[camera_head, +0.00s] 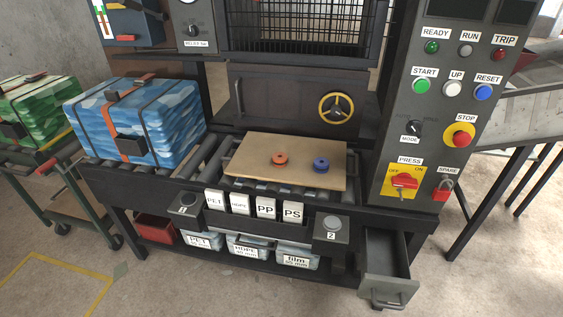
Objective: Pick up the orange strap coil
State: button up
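The orange strap coil (280,159) is a small ring with a dark centre. It lies flat on a tan board (240,172) on the roller table, near the middle of the board. A similar blue coil (321,164) lies to its right, a short gap apart. My gripper is not in view.
A blue strapped bale (170,118) sits on the rollers to the left. A control panel (445,110) stands on the right, with an open drawer (388,268) below it. PET, HDPE, PP and PS cards (240,203) stand along the front edge. A yellow handwheel (337,107) is behind the board.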

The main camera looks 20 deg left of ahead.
aim_at(280, 160)
jog(key=z, duration=1.6)
jog(key=k, duration=0.8)
jog(key=u, duration=1.5)
jog(key=i, duration=0.75)
jog(key=u, duration=0.05)
